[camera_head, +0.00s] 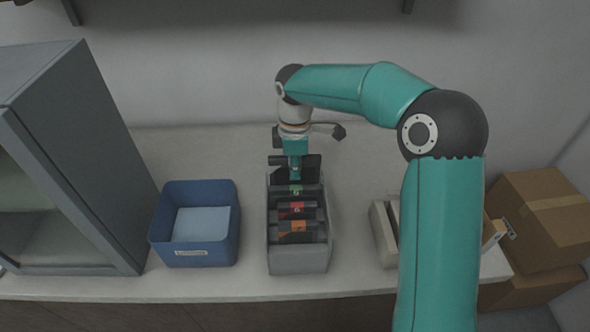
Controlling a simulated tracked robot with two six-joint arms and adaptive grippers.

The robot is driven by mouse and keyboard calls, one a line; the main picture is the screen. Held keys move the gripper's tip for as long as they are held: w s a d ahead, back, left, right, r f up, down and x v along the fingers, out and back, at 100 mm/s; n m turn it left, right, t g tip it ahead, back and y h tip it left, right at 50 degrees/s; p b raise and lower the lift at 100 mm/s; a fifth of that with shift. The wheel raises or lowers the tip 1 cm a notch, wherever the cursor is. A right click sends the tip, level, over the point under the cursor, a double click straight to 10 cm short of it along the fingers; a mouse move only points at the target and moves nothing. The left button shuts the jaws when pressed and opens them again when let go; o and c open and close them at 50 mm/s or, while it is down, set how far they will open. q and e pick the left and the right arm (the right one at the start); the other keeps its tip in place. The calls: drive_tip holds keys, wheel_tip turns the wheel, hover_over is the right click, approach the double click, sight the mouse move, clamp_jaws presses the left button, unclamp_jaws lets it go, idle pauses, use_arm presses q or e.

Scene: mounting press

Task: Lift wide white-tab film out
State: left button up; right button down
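A grey open-topped box (298,262) stands on the worktop near the middle. Several dark films stand in it in a row, with a green tab (296,190), a red tab (297,208) and orange tabs (297,227). I cannot make out a white tab. My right gripper (294,174) points down over the rear of the box, close to a dark upright piece (313,168) there. Its fingertips are small and dark against the films, so I cannot tell whether they are open or shut, or touch anything. My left gripper is out of view.
A blue bin (164,226) with a pale blue sheet stands left of the box. A grey cabinet (95,150) fills the far left. A pale device (381,232) at right is partly hidden by my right arm. Cardboard boxes (545,215) stand at the far right. The worktop behind is mostly clear.

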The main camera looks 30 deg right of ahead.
wheel_tip(320, 180, up, 4)
drive_tip(key=p, duration=0.3)
drive_tip(key=shift+r, duration=4.35)
